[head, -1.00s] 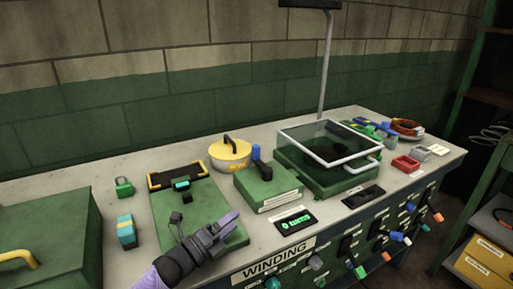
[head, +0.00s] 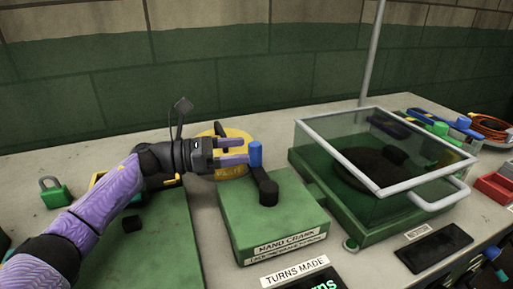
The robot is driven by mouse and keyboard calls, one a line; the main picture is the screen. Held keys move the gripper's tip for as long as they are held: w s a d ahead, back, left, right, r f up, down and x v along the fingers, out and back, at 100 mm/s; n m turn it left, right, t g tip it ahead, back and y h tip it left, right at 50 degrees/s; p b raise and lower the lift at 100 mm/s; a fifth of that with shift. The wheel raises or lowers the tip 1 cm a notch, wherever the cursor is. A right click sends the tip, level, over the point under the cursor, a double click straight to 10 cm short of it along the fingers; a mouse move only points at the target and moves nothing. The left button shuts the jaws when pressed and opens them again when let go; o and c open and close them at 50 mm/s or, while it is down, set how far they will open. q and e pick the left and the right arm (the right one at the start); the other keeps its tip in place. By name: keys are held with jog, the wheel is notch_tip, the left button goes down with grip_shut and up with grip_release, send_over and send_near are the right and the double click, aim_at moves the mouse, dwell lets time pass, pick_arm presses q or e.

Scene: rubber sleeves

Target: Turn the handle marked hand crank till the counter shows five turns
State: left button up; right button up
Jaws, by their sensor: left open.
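The hand crank is a green box (head: 285,220) labelled HAND CRANK, with a black crank arm (head: 266,188) on top and an upright blue handle (head: 255,154). The crank arm points away toward the back. My left gripper (head: 246,151) comes in from the left, level with the blue handle. Its two purple fingers are apart and their tips are at the handle's left side; I cannot tell whether they touch it. The counter (head: 318,283), under a TURNS MADE label (head: 295,272), is cut off by the bottom edge, so its number is hidden. My right gripper is out of view.
A clear-lidded green case (head: 375,170) with a grey handle stands close on the right. A yellow round tin (head: 237,170) is behind my gripper. A green padlock (head: 54,192) lies at the left. A black panel (head: 434,248) is at the front right.

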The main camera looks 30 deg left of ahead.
aim_at(254, 148)
pick_arm(q)
jog(key=x, duration=0.4)
grip_shut()
dwell(1.4)
